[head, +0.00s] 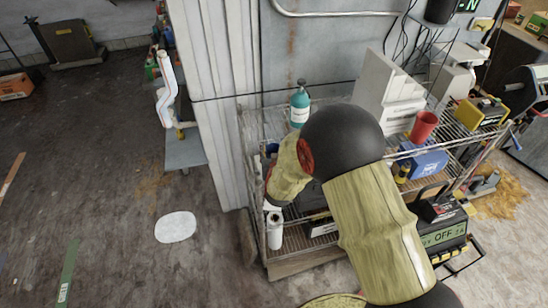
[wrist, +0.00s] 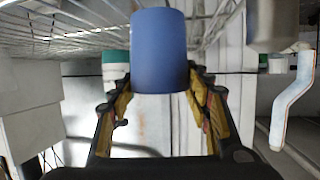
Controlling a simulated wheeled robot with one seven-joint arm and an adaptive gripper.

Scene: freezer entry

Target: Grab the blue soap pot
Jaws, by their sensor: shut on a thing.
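The blue soap pot (wrist: 159,45) is a plain blue cylinder in the upper middle of the wrist view. My gripper (wrist: 160,82) has one finger on each side of its lower part and is shut on it. In the head view, a small dark-blue part of the pot (head: 271,149) shows at the left end of the wire rack, beside my wrist. My arm hides most of the gripper there. Whether the pot still touches the shelf cannot be told.
The wire rack (head: 328,101) holds a teal bottle (head: 300,104), a red cup (head: 423,126), a blue box (head: 424,162) and a yellow-black device (head: 481,111). A white bottle (head: 274,231) stands lower down. The floor to the left is mostly open, with a white oval patch (head: 176,227).

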